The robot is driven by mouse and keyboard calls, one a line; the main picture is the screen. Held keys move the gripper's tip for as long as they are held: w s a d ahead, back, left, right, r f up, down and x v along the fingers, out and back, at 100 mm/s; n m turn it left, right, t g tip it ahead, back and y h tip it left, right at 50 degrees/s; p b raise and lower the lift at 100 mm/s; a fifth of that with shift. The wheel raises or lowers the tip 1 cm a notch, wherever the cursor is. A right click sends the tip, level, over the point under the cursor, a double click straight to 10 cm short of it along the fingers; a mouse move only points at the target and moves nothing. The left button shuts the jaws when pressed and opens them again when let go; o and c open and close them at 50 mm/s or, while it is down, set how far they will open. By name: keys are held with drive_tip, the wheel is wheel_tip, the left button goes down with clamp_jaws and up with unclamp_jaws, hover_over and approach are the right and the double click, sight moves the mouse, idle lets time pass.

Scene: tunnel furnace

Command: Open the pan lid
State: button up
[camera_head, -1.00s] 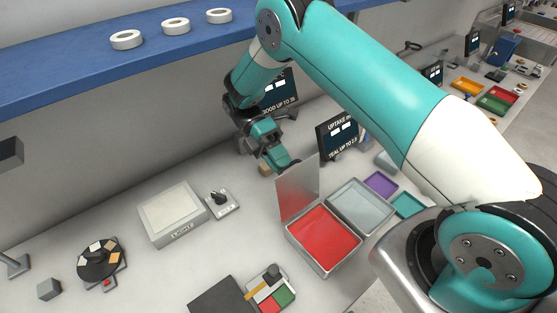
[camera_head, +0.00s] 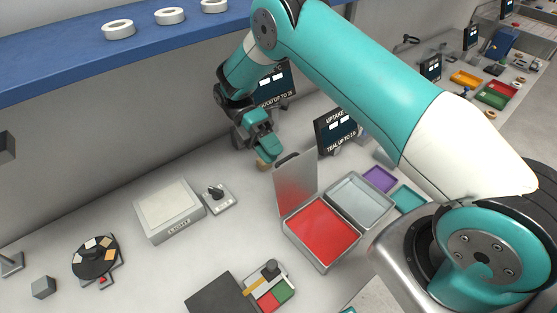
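The pan (camera_head: 347,254) is a shallow metal box with a bright red inside, on the bench right of centre. Its grey lid (camera_head: 293,188) stands open, nearly upright, along the pan's back-left edge. A dark handle (camera_head: 287,159) shows at the lid's top edge. My gripper (camera_head: 267,152), teal and dark, is behind and left of the lid's top, apparently apart from it. Its fingertips are too small and hidden to tell whether they are open or shut, and I see nothing held.
A grey tray (camera_head: 360,202) adjoins the pan, with purple (camera_head: 380,179) and teal (camera_head: 407,198) trays beyond. Display signs (camera_head: 335,130) stand behind. A flat scale-like box (camera_head: 169,211) is at left, and a block with coloured squares (camera_head: 268,286) in front.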

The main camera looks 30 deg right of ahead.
drive_tip(key=v, duration=0.1)
drive_tip(key=b+v, duration=0.1)
drive_tip(key=v, duration=0.2)
drive_tip(key=shift+w+d+r+b, duration=0.1)
drive_tip(key=shift+w+d+b, duration=0.1)
drive_tip(key=shift+w+b, duration=0.2)
drive_tip(key=shift+s, duration=0.1)
